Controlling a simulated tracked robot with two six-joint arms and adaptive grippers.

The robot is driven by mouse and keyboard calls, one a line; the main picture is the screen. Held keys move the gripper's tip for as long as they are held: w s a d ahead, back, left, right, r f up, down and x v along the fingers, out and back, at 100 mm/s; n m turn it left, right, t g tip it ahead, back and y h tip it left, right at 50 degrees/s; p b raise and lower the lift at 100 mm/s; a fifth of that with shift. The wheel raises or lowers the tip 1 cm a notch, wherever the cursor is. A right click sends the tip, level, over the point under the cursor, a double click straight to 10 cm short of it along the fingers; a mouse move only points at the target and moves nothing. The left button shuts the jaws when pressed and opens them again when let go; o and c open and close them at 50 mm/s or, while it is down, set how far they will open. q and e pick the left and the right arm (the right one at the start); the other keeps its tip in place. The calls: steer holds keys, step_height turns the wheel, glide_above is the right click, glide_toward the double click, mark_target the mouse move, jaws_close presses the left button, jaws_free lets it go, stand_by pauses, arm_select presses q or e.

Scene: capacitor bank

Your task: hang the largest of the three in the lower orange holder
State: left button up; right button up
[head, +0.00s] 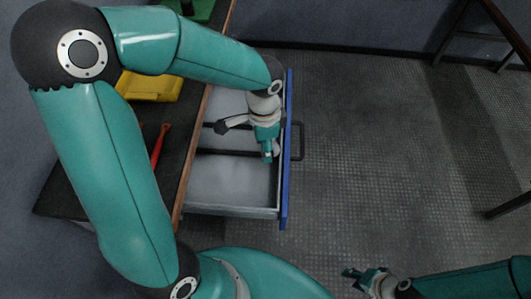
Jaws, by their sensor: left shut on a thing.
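My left gripper (267,155) points down into the open drawer (187,209), close to the inner side of its blue front. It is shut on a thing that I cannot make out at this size. A small dark and grey piece (229,124) sticks out to the left beside the wrist; I cannot tell what it is. A red tool (160,146) lies on the dark bench top. My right gripper (362,279) is at the bottom, over the floor, apart from everything; its opening is unclear. No orange holder and no set of three shows.
The drawer has dark dividers (225,152) and a pale bottom. Its blue front (287,190) carries a dark handle (298,140). A yellow item (150,86) and a green item (198,9) are on the bench (75,195). The floor (375,140) at right is clear up to a dark frame (465,45).

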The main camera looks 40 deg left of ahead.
arm_select(q)
step_height(320, 180, down, 3)
steer(key=shift+f, duration=0.2)
steer(key=shift+w+d+f, duration=0.1)
steer(key=shift+f, duration=0.4)
steer(key=o, duration=1.4)
steer(key=shift+f, duration=0.1)
